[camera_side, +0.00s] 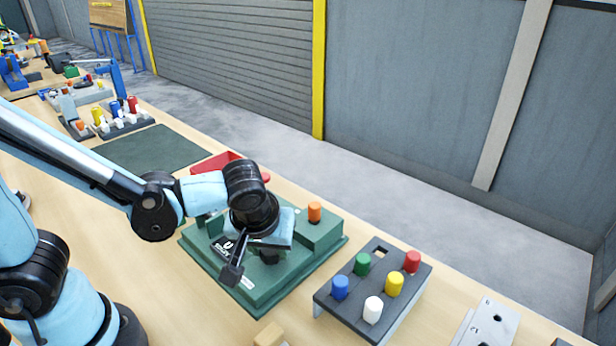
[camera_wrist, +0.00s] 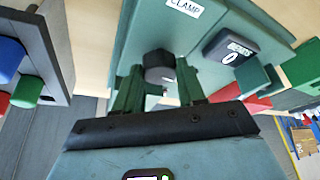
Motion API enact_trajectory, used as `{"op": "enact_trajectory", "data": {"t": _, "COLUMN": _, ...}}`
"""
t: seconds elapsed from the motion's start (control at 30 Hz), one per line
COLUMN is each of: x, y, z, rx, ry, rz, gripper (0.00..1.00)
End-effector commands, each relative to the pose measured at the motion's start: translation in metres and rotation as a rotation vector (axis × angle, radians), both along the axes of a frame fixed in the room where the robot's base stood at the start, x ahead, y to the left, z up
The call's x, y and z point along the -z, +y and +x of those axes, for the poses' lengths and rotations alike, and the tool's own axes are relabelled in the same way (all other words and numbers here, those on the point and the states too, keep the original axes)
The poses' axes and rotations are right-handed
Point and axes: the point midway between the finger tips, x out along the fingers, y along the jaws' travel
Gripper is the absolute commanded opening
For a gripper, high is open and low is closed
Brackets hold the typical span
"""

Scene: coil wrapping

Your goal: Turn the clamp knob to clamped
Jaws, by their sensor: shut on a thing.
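The green coil-wrapping machine (camera_side: 255,295) stands on the bench in the side view, with my gripper (camera_side: 268,248) reaching down over it. In the wrist view a dark round clamp knob (camera_wrist: 158,66) sits on the machine's green face below a white CLAMP label (camera_wrist: 186,8). My gripper (camera_wrist: 158,80) has one green finger on each side of the knob and is shut on it. A black counter display (camera_wrist: 229,50) beside it reads 0. In the side view my gripper and wrist mostly hide the knob, and I cannot read which way it is turned.
A dark rack (camera_side: 345,300) with several coloured pegs stands right of the machine. An orange peg (camera_side: 314,212) stands on the machine's raised block. A red tray (camera_side: 215,163) lies behind, and a grey plate with holes (camera_side: 490,325) is at the lower right.

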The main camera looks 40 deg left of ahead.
Motion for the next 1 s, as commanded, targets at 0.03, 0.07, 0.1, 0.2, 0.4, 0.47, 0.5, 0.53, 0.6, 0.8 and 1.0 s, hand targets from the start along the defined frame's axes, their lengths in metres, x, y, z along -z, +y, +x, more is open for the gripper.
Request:
{"op": "enact_trajectory", "data": {"t": 0.03, "x": 0.0001, "y": -0.0009, "z": 0.0007, "rx": -0.028, "ry": 0.000, "rz": 0.000, "gripper": 0.09}}
{"op": "enact_trajectory", "data": {"t": 0.07, "x": 0.0001, "y": -0.0010, "z": 0.0008, "rx": -0.047, "ry": -0.001, "rz": -0.001, "gripper": 0.09}}
{"op": "enact_trajectory", "data": {"t": 0.1, "x": 0.0000, "y": -0.0009, "z": 0.0009, "rx": -0.070, "ry": -0.001, "rz": -0.001, "gripper": 0.09}}
{"op": "enact_trajectory", "data": {"t": 0.2, "x": 0.0001, "y": -0.0010, "z": 0.0008, "rx": -0.118, "ry": 0.000, "rz": -0.002, "gripper": 0.09}}
{"op": "enact_trajectory", "data": {"t": 0.4, "x": 0.0001, "y": -0.0011, "z": 0.0009, "rx": -0.177, "ry": 0.001, "rz": -0.002, "gripper": 0.09}}
{"op": "enact_trajectory", "data": {"t": 0.47, "x": 0.0001, "y": -0.0011, "z": 0.0009, "rx": -0.187, "ry": 0.001, "rz": -0.003, "gripper": 0.09}}
{"op": "enact_trajectory", "data": {"t": 0.5, "x": 0.0001, "y": -0.0011, "z": 0.0009, "rx": -0.191, "ry": 0.001, "rz": -0.002, "gripper": 0.09}}
{"op": "enact_trajectory", "data": {"t": 0.53, "x": 0.0001, "y": -0.0011, "z": 0.0009, "rx": -0.194, "ry": 0.001, "rz": -0.002, "gripper": 0.09}}
{"op": "enact_trajectory", "data": {"t": 0.6, "x": 0.0001, "y": -0.0011, "z": 0.0009, "rx": -0.197, "ry": 0.000, "rz": -0.003, "gripper": 0.09}}
{"op": "enact_trajectory", "data": {"t": 0.8, "x": 0.0001, "y": -0.0011, "z": 0.0008, "rx": -0.199, "ry": 0.001, "rz": -0.002, "gripper": 0.09}}
{"op": "enact_trajectory", "data": {"t": 1.0, "x": 0.0001, "y": -0.0011, "z": 0.0008, "rx": -0.199, "ry": 0.001, "rz": -0.002, "gripper": 0.49}}
